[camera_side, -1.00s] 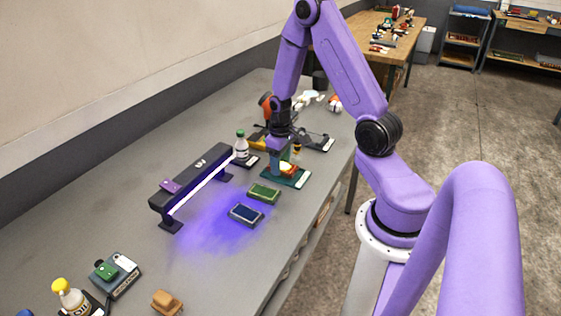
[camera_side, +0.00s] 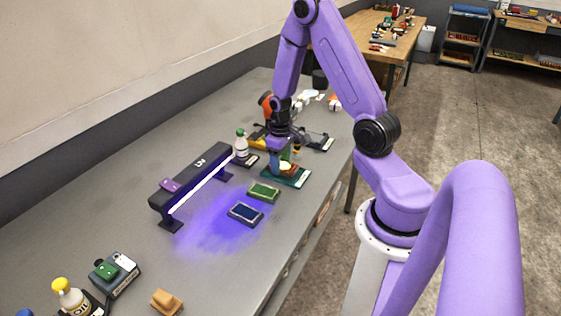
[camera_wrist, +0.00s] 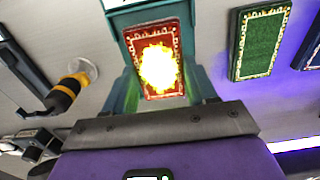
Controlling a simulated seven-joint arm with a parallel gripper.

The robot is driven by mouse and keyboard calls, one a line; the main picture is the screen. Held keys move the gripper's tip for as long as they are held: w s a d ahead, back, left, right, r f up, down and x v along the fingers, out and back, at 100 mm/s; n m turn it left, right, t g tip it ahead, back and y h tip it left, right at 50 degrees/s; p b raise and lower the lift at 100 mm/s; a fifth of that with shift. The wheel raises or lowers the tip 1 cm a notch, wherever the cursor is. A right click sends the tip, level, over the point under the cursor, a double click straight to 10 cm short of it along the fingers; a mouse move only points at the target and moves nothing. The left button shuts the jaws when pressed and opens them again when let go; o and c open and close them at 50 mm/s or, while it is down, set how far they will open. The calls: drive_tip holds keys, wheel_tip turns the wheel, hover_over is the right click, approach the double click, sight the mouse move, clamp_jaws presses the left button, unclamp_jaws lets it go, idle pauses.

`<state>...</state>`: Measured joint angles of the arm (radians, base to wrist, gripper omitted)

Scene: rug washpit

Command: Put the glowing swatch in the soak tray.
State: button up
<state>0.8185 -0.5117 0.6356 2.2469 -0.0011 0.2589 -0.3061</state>
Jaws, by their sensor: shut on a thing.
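The glowing swatch (camera_wrist: 157,32) is red with a pale patterned border and a bright yellow glow at its middle. My gripper (camera_wrist: 163,88) is shut on it, one finger on each side in the wrist view. In the side view my gripper (camera_side: 281,163) is low over a teal tray (camera_side: 297,180) with a pale label, and mostly hides the swatch. I cannot tell whether the swatch touches that tray's floor. Which tray is the soak tray cannot be read from its label.
A green swatch (camera_side: 263,192) and a dark blue swatch (camera_side: 245,213) lie in front. A lit violet lamp bar (camera_side: 195,180) stands left, with a white bottle (camera_side: 241,144) behind it.

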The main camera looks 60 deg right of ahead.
drive_tip(key=shift+f, duration=0.4)
idle(0.5)
drive_tip(key=o, duration=1.4)
drive_tip(key=shift+r, duration=3.5)
drive_tip(key=shift+a, duration=0.1)
